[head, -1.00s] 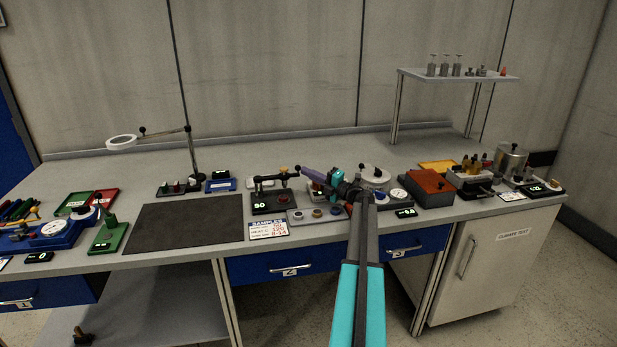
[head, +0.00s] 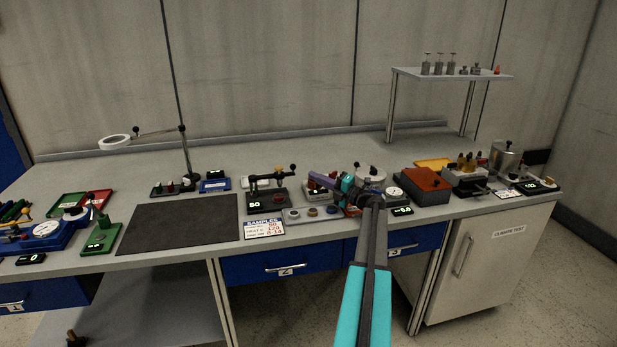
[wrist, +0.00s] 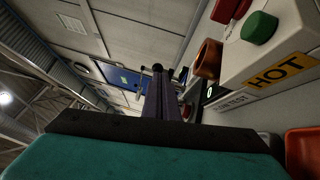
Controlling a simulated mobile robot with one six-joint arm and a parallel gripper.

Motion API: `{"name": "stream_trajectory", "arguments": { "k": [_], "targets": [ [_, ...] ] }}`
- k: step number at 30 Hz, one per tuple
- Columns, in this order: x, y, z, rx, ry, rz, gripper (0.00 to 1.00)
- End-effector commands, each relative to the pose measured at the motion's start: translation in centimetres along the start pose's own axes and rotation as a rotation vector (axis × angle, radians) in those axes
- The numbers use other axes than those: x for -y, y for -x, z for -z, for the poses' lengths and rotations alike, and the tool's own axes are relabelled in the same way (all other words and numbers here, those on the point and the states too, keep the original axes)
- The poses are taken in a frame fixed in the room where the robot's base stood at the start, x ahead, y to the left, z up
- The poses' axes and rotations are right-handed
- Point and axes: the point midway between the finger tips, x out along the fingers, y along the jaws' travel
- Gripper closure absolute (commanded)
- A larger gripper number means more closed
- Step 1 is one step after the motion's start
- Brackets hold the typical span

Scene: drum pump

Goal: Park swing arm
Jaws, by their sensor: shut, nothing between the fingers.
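The likely swing arm (head: 267,178) is a dark bar with a black ball knob at its right end. It stands on a small black unit (head: 268,203) with a lit display, at the middle of the bench. My gripper (head: 310,176) is shut and empty, its purple fingers pointing left just right of the knob. A small gap seems to lie between them, but I cannot judge its depth. In the wrist view my shut fingers (wrist: 159,78) point away, and dark rod-like parts lie beyond the tips, too small to identify.
Below my gripper is a grey tray (head: 296,219) with small round pieces. A round metal pot (head: 371,172) and a red-topped box (head: 427,181) stand to the right. The wrist view shows a box with a HOT label (wrist: 281,72). A dark mat (head: 180,224) lies clear at left.

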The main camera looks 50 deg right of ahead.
Motion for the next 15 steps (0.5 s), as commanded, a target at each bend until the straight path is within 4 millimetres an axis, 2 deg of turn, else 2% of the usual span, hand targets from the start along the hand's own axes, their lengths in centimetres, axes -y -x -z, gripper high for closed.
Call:
{"name": "stream_trajectory", "arguments": {
  "k": [3,9,15],
  "targets": [
    [0.1,2.2,0.1,0.002,0.001,0.001,1.00],
    [0.1,5.2,0.1,0.001,0.000,0.000,1.00],
    [0.0,7.3,0.1,0.000,-0.001,-0.001,1.00]
  ]
}}
